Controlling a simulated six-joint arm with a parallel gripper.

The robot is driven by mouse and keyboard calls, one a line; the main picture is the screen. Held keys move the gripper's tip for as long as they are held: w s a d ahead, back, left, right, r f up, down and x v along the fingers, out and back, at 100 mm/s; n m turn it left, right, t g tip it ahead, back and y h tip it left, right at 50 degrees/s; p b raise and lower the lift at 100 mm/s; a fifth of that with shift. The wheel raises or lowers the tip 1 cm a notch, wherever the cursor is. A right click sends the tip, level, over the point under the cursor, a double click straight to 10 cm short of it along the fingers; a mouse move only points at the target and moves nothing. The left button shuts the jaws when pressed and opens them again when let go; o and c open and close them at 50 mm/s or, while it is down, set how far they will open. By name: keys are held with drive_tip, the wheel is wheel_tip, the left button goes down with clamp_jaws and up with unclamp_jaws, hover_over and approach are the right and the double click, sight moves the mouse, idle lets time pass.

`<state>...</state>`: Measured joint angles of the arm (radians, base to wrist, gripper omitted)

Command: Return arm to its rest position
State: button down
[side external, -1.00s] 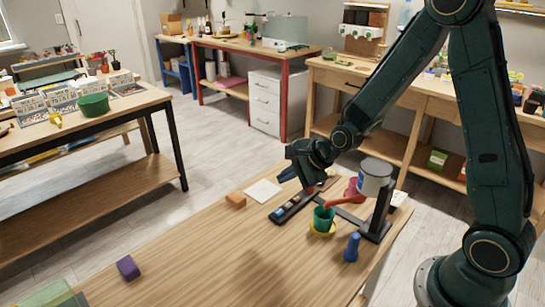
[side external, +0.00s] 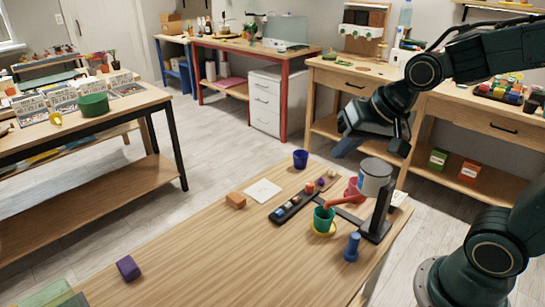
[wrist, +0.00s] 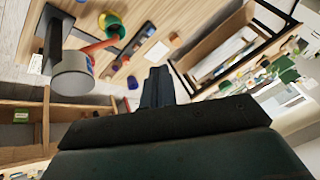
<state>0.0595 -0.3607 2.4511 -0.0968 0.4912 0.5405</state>
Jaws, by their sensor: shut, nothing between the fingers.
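My gripper (side external: 340,151) is raised in the air above the far end of the wooden table (side external: 190,245), apart from everything. In the wrist view its two dark fingers (wrist: 157,80) are together with nothing between them. A grey can (side external: 374,177) sits on a dark stand, to the lower right of my gripper in the side view. The can also shows at the left in the wrist view (wrist: 72,75).
A dark tray (side external: 278,217) with small items lies beside the green pot. A blue cup (side external: 300,159), white card (side external: 263,191), orange block (side external: 236,201), purple block (side external: 128,268) and blue bottle-like object (side external: 352,247) stand around. The table's front left is mostly clear.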

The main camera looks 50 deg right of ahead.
drive_tip(key=s+r+n, duration=0.3)
drive_tip(key=s+n, duration=0.3)
drive_tip(key=s, duration=0.5)
drive_tip(key=shift+d+g+h, duration=0.3)
drive_tip(key=shift+g, duration=0.1)
idle(0.7)
